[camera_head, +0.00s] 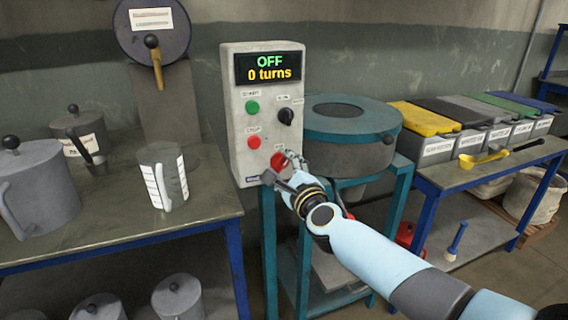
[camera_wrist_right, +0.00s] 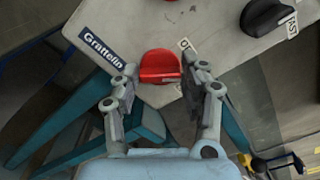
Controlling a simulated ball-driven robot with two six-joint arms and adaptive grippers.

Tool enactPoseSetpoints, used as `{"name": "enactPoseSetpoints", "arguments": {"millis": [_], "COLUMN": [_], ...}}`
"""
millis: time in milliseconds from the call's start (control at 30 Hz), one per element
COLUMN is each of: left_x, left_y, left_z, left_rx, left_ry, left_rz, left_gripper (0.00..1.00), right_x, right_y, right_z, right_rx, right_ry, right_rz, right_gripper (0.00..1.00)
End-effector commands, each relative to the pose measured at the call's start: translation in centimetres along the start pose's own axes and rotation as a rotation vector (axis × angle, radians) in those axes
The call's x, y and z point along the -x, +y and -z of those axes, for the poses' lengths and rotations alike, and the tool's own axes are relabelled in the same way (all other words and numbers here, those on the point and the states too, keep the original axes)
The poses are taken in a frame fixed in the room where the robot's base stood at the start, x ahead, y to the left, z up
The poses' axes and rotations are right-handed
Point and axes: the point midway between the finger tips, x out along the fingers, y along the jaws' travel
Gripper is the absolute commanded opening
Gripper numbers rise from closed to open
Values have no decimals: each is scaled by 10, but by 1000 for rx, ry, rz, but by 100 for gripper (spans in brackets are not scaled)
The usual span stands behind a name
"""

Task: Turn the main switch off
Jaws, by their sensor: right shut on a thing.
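The control box (camera_head: 240,120) is a pale upright box whose display (camera_head: 269,67) reads "OFF" and "0 turns". The main switch (camera_head: 278,160) is a red rotary knob at its lower right, partly hidden by my gripper. In the right wrist view the red knob (camera_wrist_right: 160,66) sits between the two fingers, near the panel's edge beside a "Grattelin" label. My right gripper (camera_head: 282,168) is shut on the red knob, one finger on each side. The small lettering by the knob is partly covered. My left gripper is not in view.
The box has a green button (camera_head: 252,107), a red button (camera_head: 254,142) and a black selector (camera_head: 285,116). A round grey drum (camera_head: 350,150) stands close on the right. A measuring jug (camera_head: 162,178) stands on the left table. Lidded bins (camera_head: 436,148) line the right bench.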

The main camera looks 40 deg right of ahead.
Motion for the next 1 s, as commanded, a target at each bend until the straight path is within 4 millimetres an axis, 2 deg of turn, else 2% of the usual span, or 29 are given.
{"name": "enactPoseSetpoints", "arguments": {"millis": [500,700,1000], "left_x": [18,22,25], "left_y": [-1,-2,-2], "left_z": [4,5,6], "left_rx": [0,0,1], "left_ry": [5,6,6], "left_rz": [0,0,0], "left_gripper": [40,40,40], "right_x": [0,0,0], "right_y": [2,3,4], "right_z": [0,1,1], "right_rx": [451,564,646], "right_ry": [1,1,0], "right_rz": [-3,-4,-3], "right_gripper": [11,11,11]}}
